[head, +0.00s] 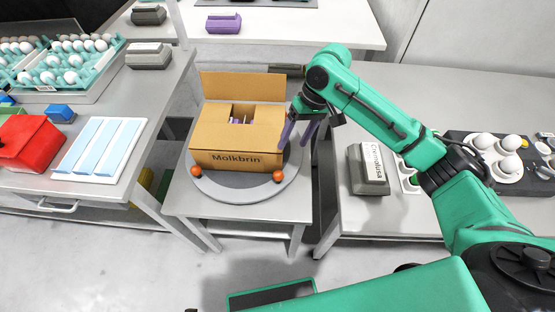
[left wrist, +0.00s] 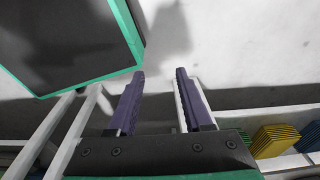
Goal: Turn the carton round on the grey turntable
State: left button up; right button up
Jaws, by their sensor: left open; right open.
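The brown cardboard carton (head: 210,133), marked "Molkbrin", stands upright with its back flap raised on the round grey turntable (head: 238,190). Two orange balls, a left one (head: 196,171) and a right one (head: 278,176), show at the turntable's front edge. My right gripper (head: 296,140) is at the carton's right side, fingers pointing down and apart; I cannot tell whether a finger touches the carton. My left gripper (left wrist: 158,75) shows only in the left wrist view, open and empty, over the floor. Things inside the carton are mostly hidden.
The turntable rests on a small grey table (head: 240,207). The left bench holds egg trays (head: 70,68), a red box (head: 28,142) and a white-and-blue tray (head: 100,147). The right bench holds a grey box (head: 368,170) and a dark egg tray (head: 490,180). Open floor lies in front.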

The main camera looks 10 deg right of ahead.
aim_at(280, 172)
jog(key=x, duration=0.8)
jog(key=s+x, duration=0.1)
jog(key=x, duration=0.3)
jog(key=shift+a, duration=0.2)
jog(key=shift+s+a+f, duration=0.1)
jog(key=shift+f, duration=0.2)
pick_arm(q)
jog(key=s, duration=0.3)
jog(key=shift+s, duration=0.3)
pick_arm(e)
grip_shut()
